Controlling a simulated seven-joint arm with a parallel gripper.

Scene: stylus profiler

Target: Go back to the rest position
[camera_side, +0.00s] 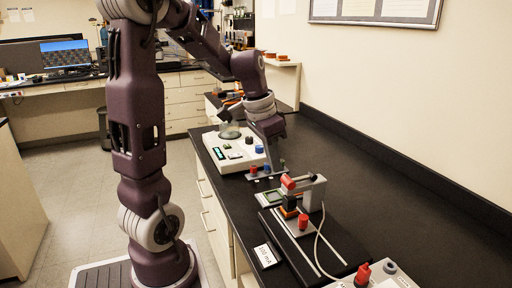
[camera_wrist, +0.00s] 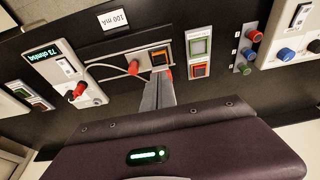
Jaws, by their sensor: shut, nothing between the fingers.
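My gripper (camera_side: 280,168) hangs from the wrist above the dark bench in the side view, just beyond the stylus profiler, with its tip hard to make out. In the wrist view my gripper's grey fingers (camera_wrist: 163,78) are together and empty, overlapping the near edge of the profiler's stage. The profiler has a grey bracket (camera_side: 315,192) with a red end, standing over a black base (camera_side: 290,243) with pale rails. An orange-and-black block (camera_wrist: 158,58) sits on that base. A red knob (camera_side: 303,222) stands beside it.
A white instrument (camera_side: 230,150) stands behind; another, red-knobbed one (camera_wrist: 78,90) is nearer the side camera. A "100 mA" card (camera_side: 265,256) lies at the bench edge. Bench toward the wall is clear.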

